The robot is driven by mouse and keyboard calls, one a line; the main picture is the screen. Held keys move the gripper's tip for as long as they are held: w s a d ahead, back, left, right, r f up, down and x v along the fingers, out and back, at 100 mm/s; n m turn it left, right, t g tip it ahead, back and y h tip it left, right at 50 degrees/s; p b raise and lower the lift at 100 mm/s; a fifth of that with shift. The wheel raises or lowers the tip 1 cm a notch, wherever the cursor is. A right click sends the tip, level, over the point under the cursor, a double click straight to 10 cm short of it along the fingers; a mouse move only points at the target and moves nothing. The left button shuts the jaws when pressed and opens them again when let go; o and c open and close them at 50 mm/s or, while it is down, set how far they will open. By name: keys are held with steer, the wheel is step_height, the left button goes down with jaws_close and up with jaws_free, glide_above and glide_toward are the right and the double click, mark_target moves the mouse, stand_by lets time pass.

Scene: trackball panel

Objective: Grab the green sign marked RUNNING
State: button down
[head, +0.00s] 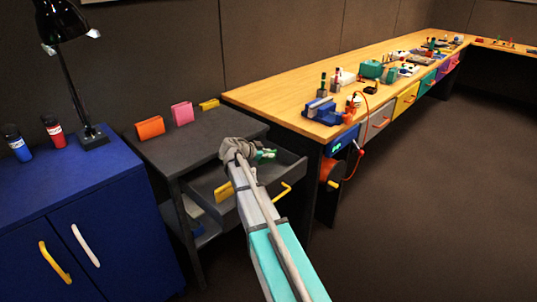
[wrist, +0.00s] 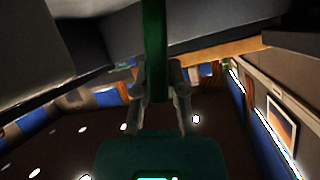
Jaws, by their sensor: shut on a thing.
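The green sign (head: 268,153) shows as a small green piece at the end of my gripper (head: 258,155), over the open drawer of the dark grey cabinet. In the wrist view the green sign (wrist: 155,45) is a narrow upright strip between the two fingers of my gripper (wrist: 157,85). The fingers are shut on it. I cannot read its lettering. Whether it still touches the drawer is hard to tell; my wrist and arm cover part of the head view.
The grey drawer (head: 293,168) stands open with a yellow piece (head: 223,192) in it. An orange sign (head: 150,128), a pink sign (head: 182,113) and a yellow one (head: 209,104) stand on the cabinet top. The wooden bench (head: 262,97) is close on the right.

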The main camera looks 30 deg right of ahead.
steer(key=s+r+p, duration=0.9)
steer(key=s+r, duration=0.1)
steer(key=s, duration=0.4)
steer(key=shift+a, duration=0.4)
